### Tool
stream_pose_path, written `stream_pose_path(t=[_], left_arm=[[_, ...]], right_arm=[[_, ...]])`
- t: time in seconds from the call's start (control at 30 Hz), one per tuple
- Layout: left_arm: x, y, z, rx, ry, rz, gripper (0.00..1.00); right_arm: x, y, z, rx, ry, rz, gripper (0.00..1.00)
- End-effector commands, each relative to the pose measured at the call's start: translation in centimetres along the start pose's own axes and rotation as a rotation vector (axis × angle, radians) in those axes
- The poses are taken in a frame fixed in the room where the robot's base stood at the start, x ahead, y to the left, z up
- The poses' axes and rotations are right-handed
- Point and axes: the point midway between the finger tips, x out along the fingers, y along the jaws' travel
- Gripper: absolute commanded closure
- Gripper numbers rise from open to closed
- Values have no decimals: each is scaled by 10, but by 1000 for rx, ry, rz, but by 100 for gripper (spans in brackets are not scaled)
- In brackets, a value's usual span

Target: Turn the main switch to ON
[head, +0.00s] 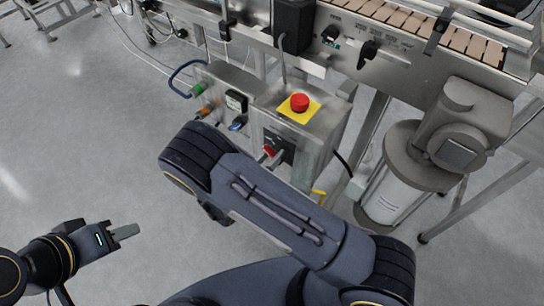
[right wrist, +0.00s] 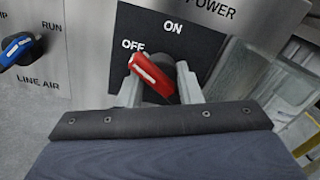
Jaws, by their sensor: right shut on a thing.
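The main switch is a red knob with a white line on a black plate marked ON, OFF and POWER. In the right wrist view the red knob (right wrist: 152,80) is tilted up and left, its line pointing toward OFF. It also shows on the steel control box in the head view (head: 268,151). My right gripper (right wrist: 162,84) is shut on the red knob, one finger on each side. In the head view my right arm hides part of the box front. My left gripper (head: 124,233) is over bare floor at lower left, away from the box; its finger gap does not show clearly.
A red emergency button (head: 299,102) on a yellow plate tops the control box. A blue LINE AIR knob (right wrist: 16,48) sits left of the switch. A grey motor (head: 408,165) stands right of the box, and a conveyor (head: 420,50) runs behind. The left floor is clear.

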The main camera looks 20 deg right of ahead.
Motion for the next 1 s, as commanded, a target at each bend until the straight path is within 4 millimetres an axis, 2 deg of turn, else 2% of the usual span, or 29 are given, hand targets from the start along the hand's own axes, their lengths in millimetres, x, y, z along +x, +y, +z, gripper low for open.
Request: stream_pose_path(t=[0.7,1.0], left_arm=[[29,-13,15,0,0,0,64],[39,-18,20,0,0,0,64]], right_arm=[[-1,1,-3,677,2,1,91],[-1,1,-2,903,3,1,91]])
